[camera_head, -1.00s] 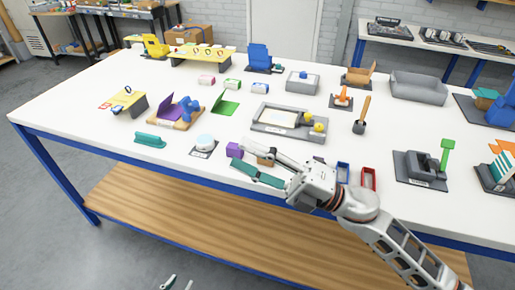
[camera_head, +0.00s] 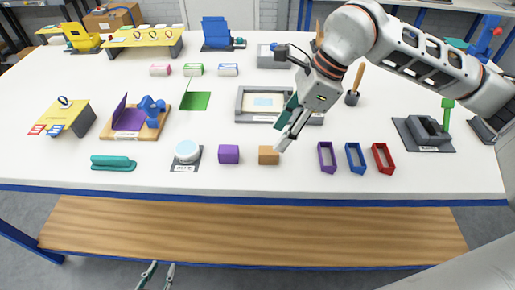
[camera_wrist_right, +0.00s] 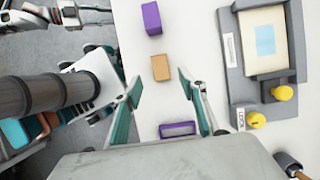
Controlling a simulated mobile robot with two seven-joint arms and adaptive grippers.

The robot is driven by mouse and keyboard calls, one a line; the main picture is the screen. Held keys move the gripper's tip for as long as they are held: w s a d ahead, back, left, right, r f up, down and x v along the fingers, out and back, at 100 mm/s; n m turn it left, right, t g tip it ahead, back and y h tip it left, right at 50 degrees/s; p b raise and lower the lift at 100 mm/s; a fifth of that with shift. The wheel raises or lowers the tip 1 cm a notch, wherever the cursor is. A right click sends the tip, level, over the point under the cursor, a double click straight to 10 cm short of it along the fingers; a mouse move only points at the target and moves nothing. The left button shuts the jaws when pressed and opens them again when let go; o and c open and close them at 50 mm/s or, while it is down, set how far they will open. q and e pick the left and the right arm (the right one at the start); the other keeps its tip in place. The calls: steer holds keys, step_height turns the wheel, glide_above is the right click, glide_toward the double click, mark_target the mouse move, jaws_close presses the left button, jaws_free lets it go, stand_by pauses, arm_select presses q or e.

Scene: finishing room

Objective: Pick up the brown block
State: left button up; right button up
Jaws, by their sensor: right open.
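The brown block (camera_head: 268,155) lies on the white table near its front edge, just right of a purple block (camera_head: 228,154). My right gripper (camera_head: 280,134) is open and empty, above and slightly right of the brown block in the head view. In the right wrist view the brown block (camera_wrist_right: 160,68) shows ahead of the spread fingertips (camera_wrist_right: 160,78), roughly midway between them, with the purple block (camera_wrist_right: 151,18) beyond. I cannot tell the exact height gap. My left gripper (camera_head: 159,270) is low in front of the table, its fingers apart and empty.
Purple, blue (camera_head: 355,158) and red (camera_head: 383,158) open bins stand right of the brown block. A grey tray (camera_head: 240,108) lies behind it. A white disc on a dark base (camera_head: 187,152) and a teal handle (camera_head: 113,162) are to the left.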

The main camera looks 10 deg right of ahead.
mark_target(269, 150)
steer(key=shift+w+d+f, duration=0.2)
steer(key=shift+w+f, duration=0.05)
steer(key=shift+f, duration=0.15)
steer(key=shift+x, duration=0.8)
steer(key=x, duration=0.4)
steer(key=shift+s+a+p, duration=0.15)
steer(key=shift+a+p, duration=0.25)
steer(key=shift+a, duration=0.05)
steer(key=shift+a+f, duration=0.15)
steer(key=shift+f, duration=0.25)
steer(key=c, duration=0.8)
